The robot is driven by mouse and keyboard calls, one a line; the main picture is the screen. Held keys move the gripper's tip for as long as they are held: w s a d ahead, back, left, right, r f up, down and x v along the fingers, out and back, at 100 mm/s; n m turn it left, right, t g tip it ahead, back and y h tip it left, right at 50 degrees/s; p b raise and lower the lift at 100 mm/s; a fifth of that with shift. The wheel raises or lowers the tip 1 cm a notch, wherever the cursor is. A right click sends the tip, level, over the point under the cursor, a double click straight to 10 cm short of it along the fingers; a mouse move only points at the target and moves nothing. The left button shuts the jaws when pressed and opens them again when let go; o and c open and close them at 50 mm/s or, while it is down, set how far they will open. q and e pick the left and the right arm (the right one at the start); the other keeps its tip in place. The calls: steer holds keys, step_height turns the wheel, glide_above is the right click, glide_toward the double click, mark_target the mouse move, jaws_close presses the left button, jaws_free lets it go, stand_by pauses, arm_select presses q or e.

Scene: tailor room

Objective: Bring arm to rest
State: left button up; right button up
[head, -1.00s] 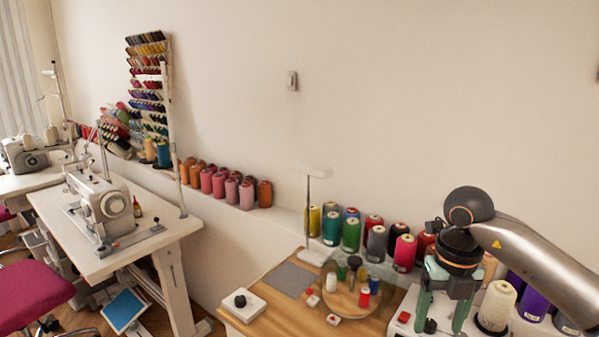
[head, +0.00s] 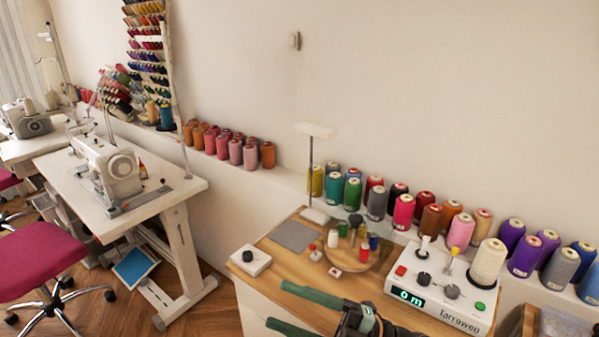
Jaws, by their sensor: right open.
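My right gripper (head: 275,306) is low in the head view, in front of the wooden table (head: 338,286). Its two green fingers point left and are spread apart, with nothing between them. Part of the wrist is cut off by the bottom edge. My left gripper is not in the picture.
On the table stand a white device with a lit display (head: 440,290), a round wooden board (head: 352,257) with small spools, a white block with a black knob (head: 250,260) and a grey mat (head: 294,236). Cones of thread line the ledge behind. A sewing machine (head: 112,170) and pink chair (head: 40,260) stand left.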

steer(key=w+d+f+m+t+h+p, duration=0.1)
steer(key=w+d+f+m+t+h, duration=0.1)
steer(key=d+f+m+t+h, duration=1.35)
steer(key=s+d+f+m+g+h, duration=0.2)
steer(key=s+f+m+g, duration=0.8)
steer(key=s+f, duration=0.5)
steer(key=shift+s+d+m+g+h+p, duration=0.35)
steer(key=shift+g+h, duration=0.1)
steer(key=shift+g, duration=0.1)
